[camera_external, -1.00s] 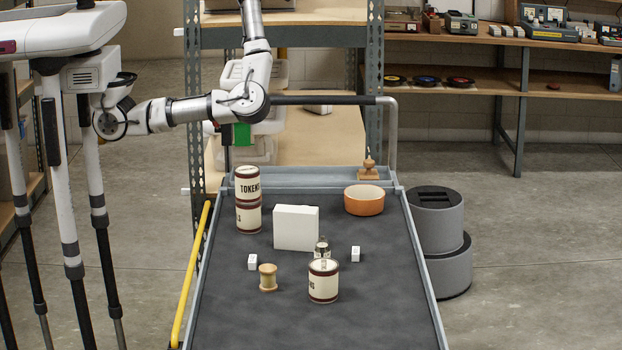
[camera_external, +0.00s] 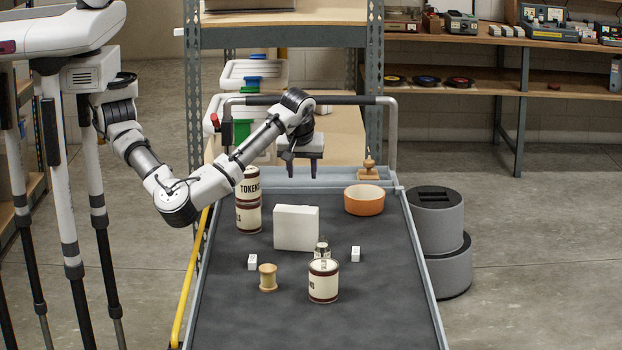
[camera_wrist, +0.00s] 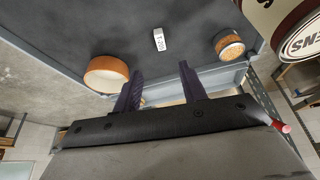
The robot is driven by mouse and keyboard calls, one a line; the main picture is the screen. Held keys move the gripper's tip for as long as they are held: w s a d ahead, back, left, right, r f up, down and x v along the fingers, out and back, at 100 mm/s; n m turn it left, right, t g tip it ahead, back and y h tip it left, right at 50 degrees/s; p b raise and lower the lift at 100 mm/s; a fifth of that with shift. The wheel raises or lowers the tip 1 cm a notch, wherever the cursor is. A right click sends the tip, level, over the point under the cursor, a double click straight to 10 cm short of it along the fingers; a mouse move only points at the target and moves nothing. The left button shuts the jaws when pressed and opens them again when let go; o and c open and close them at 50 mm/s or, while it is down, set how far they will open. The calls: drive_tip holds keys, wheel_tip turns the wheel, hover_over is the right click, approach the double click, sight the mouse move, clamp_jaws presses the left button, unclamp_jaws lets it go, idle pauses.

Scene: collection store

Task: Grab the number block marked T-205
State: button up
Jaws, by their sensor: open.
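My gripper (camera_external: 304,170) is open and empty above the back end of the dark cart top, fingers pointing down; its fingers (camera_wrist: 160,78) also show in the wrist view. A small white block (camera_wrist: 158,39) with dark lettering lies beyond the fingertips in the wrist view, apart from them; its marking is too small to read surely. In the external view, one small white block (camera_external: 252,262) lies left of the wooden spool and another (camera_external: 355,254) lies to the right. Their markings are unreadable there. I cannot tell which block in the external view, if any, is the wrist-view one.
A larger white box (camera_external: 296,228) stands mid-cart and hides what is behind it. Stacked tins (camera_external: 248,215) stand left, an orange bowl (camera_external: 364,201) right. A spool (camera_external: 268,278) and a tin (camera_external: 323,282) stand nearer the front. A round container (camera_wrist: 229,45) shows in the wrist view.

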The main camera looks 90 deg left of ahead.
drive_tip(key=b+x, duration=0.4)
drive_tip(key=x, duration=0.3)
drive_tip(key=shift+w+f+b, duration=0.1)
drive_tip(key=shift+f+b, duration=0.15)
drive_tip(key=shift+b, duration=0.15)
drive_tip(key=b+x, duration=0.4)
drive_tip(key=x, duration=0.1)
drive_tip(key=shift+a+f, duration=0.25)
drive_tip(key=shift+a, duration=0.1)
clamp_jaws()
